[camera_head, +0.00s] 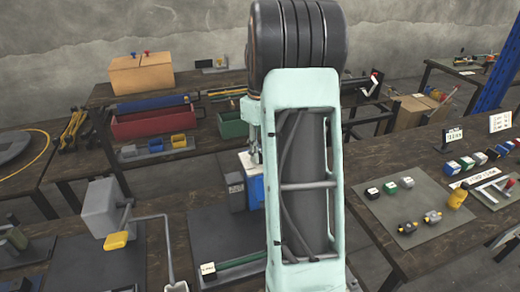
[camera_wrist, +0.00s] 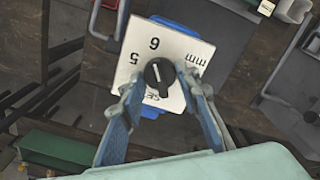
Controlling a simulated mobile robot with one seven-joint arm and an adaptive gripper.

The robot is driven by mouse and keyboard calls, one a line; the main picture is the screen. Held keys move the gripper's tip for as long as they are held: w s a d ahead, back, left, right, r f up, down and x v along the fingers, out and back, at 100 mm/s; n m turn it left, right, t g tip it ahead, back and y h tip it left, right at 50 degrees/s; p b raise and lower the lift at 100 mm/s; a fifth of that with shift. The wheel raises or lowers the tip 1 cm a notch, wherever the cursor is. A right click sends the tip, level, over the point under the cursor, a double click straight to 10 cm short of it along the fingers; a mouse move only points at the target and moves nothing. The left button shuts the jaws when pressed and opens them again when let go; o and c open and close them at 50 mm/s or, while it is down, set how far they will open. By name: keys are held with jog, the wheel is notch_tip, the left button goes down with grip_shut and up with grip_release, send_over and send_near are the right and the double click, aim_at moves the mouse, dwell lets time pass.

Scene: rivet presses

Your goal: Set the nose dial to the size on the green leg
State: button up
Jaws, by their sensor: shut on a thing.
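A black round dial knob (camera_wrist: 159,76) sits on a white plate (camera_wrist: 184,50) on a blue body (camera_wrist: 180,25). The plate shows upside-down figures 6 and 5 and "mm"; other marks are hidden by my fingers. The white line on the knob points up and slightly left, roughly towards the 6. My gripper (camera_wrist: 160,86) is shut on the knob, one finger on each side. In the head view the blue body (camera_head: 256,188) is partly behind my arm. A thin green bar (camera_head: 238,264) lies on the near bench, with a white tag (camera_head: 208,269) at its left end, too small to read.
A grey press-like box with a yellow-handled crank (camera_head: 100,208) stands on the left. The right table (camera_head: 410,262) carries small coloured blocks, a yellow bottle (camera_head: 458,196) and sign cards. A red bin (camera_head: 150,122) stands on the back bench. My arm hides the middle.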

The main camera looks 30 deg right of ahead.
jog(key=shift+m, duration=0.7)
jog(key=o, duration=1.2)
jog(key=shift+c, duration=0.2)
jog(key=shift+r, duration=0.1)
notch_tip(320, 180, up, 12)
